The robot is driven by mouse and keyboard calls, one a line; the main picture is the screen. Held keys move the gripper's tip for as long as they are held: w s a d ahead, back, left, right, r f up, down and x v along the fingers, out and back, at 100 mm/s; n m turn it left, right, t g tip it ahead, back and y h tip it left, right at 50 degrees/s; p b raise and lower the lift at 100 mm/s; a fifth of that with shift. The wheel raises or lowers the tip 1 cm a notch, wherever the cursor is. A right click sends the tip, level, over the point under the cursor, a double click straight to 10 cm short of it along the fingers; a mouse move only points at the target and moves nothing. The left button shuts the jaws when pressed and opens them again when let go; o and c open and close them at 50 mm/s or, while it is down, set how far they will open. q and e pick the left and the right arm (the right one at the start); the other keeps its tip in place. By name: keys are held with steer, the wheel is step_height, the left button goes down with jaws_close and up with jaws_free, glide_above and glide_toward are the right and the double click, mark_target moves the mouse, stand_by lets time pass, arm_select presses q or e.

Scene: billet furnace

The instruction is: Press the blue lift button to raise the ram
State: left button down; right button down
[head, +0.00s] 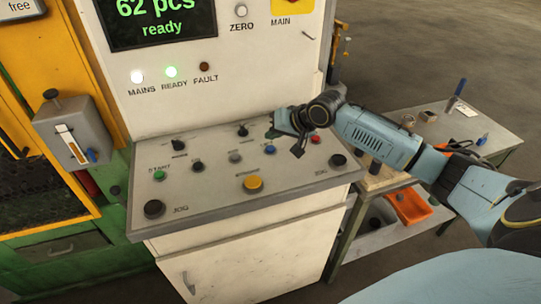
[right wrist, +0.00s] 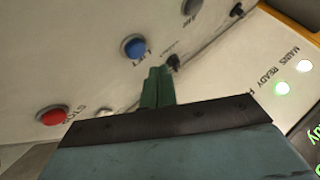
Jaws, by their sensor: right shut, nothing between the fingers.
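The blue lift button (head: 270,150) sits on the sloping control panel (head: 215,216), towards its right side. In the right wrist view the blue button (right wrist: 133,46) shows a grey collar, with the word LIFT beside it. My right gripper (head: 272,133) is over the back right part of the panel, just behind the blue button in the head view. Its green fingers (right wrist: 158,84) are shut and empty, with the button beyond and left of their tips. They look apart from the button; the exact gap cannot be told. My left gripper is not in view.
A red button (head: 315,139) lies right of the blue one. A yellow button (head: 253,183), a green start button (head: 159,175) and black jog buttons are also on the panel. An upright panel with a display (head: 155,20) stands behind. A side table (head: 480,130) is at right.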

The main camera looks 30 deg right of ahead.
mark_target(270, 149)
steer(key=shift+f, duration=0.8)
steer(key=shift+f, duration=0.2)
stand_by(1.3)
steer(key=shift+f, duration=0.15)
